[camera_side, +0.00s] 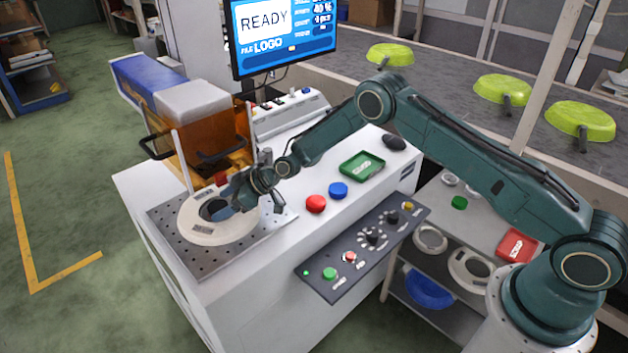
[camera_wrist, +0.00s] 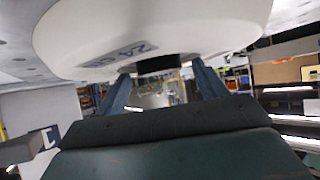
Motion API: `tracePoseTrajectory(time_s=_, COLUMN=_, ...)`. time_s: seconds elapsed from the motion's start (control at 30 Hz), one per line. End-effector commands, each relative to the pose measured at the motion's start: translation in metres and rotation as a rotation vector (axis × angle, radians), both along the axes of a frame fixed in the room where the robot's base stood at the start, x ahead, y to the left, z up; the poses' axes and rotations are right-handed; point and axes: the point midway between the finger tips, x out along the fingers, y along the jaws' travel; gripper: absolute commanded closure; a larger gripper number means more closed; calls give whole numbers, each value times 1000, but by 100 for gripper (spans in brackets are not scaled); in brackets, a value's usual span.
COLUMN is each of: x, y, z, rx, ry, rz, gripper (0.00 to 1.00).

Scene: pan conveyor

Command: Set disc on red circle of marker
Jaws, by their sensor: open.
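A white disc (camera_side: 206,232) with dark labels and a dark centre lies over the perforated metal plate of the marker (camera_side: 170,248). The same disc fills the top of the wrist view (camera_wrist: 215,35), with one printed label facing the camera. My gripper (camera_side: 224,207) is open at the right part of the disc, by its dark centre. In the wrist view its two fingers (camera_wrist: 163,82) are spread apart and reach toward the disc, with a dark part between them. I cannot tell whether they touch it. I cannot see the red circle.
An orange-covered housing (camera_side: 200,140) stands close behind the disc, with upright rods beside the plate. A red button (camera_side: 316,204), a blue button (camera_side: 338,190) and a green tray (camera_side: 362,167) sit on the white top. A monitor (camera_side: 284,35) reads READY. Green pans (camera_side: 502,88) line the conveyor.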

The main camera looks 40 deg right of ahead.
Motion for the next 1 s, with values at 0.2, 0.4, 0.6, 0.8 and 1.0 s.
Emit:
tracePoseTrajectory(time_s=0.2, x=-10, y=-11, z=12, rx=0, ry=-1, rz=-2, gripper=29)
tracePoseTrajectory(time_s=0.4, x=-24, y=-26, z=25, rx=1, ry=-1, rz=-1, gripper=29)
tracePoseTrajectory(time_s=0.6, x=-40, y=-42, z=41, rx=1, ry=0, rz=-2, gripper=29)
tracePoseTrajectory(time_s=0.8, x=-55, y=-57, z=55, rx=0, ry=-1, rz=-2, gripper=29)
tracePoseTrajectory(time_s=1.0, x=-64, y=-65, z=63, rx=1, ry=0, rz=-1, gripper=29)
